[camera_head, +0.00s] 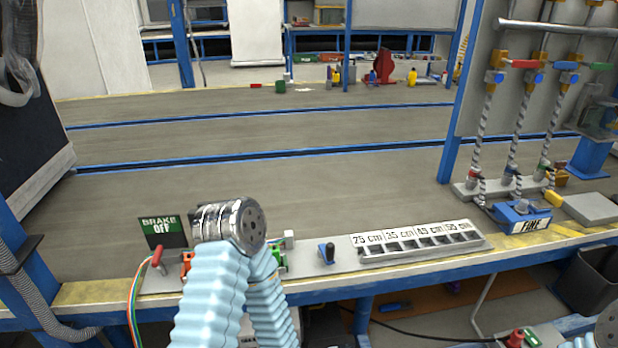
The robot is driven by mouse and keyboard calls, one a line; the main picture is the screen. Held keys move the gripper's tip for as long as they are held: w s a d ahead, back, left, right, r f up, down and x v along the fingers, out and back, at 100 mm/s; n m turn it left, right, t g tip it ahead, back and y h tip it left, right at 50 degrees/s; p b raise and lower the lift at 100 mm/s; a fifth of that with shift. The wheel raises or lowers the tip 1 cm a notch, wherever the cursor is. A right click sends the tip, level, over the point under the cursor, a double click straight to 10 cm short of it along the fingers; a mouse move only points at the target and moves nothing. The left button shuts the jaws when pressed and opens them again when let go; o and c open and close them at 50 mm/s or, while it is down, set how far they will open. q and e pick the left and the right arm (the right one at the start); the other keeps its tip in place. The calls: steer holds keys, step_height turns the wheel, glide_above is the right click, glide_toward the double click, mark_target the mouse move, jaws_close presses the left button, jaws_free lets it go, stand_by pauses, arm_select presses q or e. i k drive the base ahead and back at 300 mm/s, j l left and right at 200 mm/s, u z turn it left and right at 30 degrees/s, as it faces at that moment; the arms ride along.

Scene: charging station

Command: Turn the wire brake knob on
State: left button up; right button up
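A green sign (164,228) reading "BRAKE OFF" stands at the left of the bench's near edge. A red-handled lever (157,257) sits just below it, with coloured wires running down beside it. A black-topped knob or lever (327,252) stands on the panel further right. I cannot tell for certain which is the wire brake knob. My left arm, light blue with a silver joint, rises in front of the panel and hides part of it. Its gripper does not show. Only a bit of my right arm shows at the bottom right corner, without its gripper.
A tray (486,245) labelled in cm lies right of the black knob. A blue device marked "FINE" (521,215) and twisted wire ropes (487,130) stand at the right. The wide grey bench surface (290,187) behind is mostly clear. A blue post (456,125) rises at the right.

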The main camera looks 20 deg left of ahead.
mark_target(156, 261)
steer(key=u, duration=1.4)
steer(key=k+z, duration=0.25)
